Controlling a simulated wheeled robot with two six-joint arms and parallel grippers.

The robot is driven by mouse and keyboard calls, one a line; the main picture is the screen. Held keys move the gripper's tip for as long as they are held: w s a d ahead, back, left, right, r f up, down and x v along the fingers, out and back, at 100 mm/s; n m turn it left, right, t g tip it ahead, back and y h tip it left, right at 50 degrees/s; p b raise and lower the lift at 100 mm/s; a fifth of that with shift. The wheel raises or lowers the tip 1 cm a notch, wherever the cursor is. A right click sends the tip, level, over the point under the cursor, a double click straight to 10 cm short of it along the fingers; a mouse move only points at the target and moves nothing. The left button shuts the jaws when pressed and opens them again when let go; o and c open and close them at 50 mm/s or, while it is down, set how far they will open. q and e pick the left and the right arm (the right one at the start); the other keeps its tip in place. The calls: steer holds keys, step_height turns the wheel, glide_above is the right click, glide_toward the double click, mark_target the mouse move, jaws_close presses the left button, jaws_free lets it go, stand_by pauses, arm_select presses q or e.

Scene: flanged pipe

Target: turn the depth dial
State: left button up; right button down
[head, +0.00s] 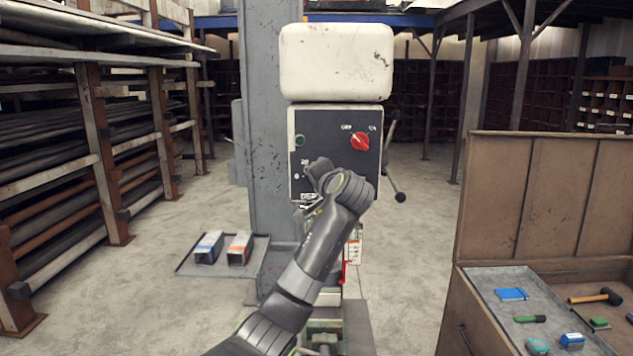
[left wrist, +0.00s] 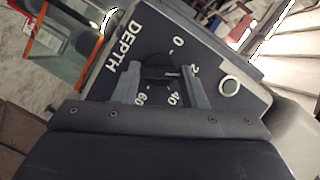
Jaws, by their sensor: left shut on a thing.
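The depth dial (left wrist: 163,72) is a dark knob on the machine's black control panel (head: 326,128). In the left wrist view it sits beside the word DEPTH, with 0, 40 and 60 readable around it. My left gripper (left wrist: 161,80) is shut on the dial, one finger on each side. A small light-tipped pin shows near the right finger, but I cannot tell what it belongs to. In the head view my left gripper (head: 316,184) reaches the lower part of the panel, and my wrist hides the dial. My right gripper is not in view.
A red rotary switch (head: 360,141) sits at the panel's upper right. A lever with a black ball (head: 400,197) stands out at the machine's right. A tray with two boxes (head: 187,268) is at the left. An open wooden chest (head: 541,200) stands at the right.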

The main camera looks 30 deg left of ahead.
arm_select(q)
steer(key=shift+f, duration=0.15)
stand_by(0.3)
steer(key=o, duration=1)
steer(key=b+v, duration=0.6)
steer(key=v, duration=1.1)
steer(key=shift+s+r, duration=0.25)
